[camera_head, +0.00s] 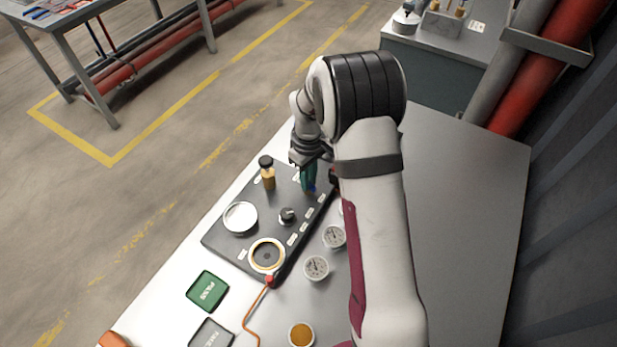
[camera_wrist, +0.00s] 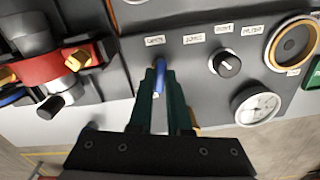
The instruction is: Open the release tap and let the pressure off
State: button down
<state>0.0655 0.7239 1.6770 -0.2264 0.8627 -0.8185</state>
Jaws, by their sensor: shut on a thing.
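The release tap shows as a small blue lever (camera_wrist: 160,78) on the dark pump panel (camera_wrist: 200,55) in the wrist view. My gripper (camera_wrist: 160,72) has its two green fingers around this lever, shut on it. In the head view my gripper (camera_head: 308,180) is at the far right end of the panel (camera_head: 278,215), and a bit of blue shows by its tips. The tap's body is mostly hidden by the fingers and arm. A black knob (camera_wrist: 226,63) and a white dial gauge (camera_wrist: 256,105) sit to the right in the wrist view.
Gauges (camera_head: 334,236) line the panel's right side. A red fitting with brass parts (camera_wrist: 60,66) is left of my fingers. Green (camera_head: 207,291) and grey (camera_head: 212,334) pads lie in front.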

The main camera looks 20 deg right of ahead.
jog(key=shift+n, duration=1.6)
jog(key=c, duration=0.9)
grip_release()
jog(key=shift+o, duration=0.2)
notch_tip(320, 180, up, 16)
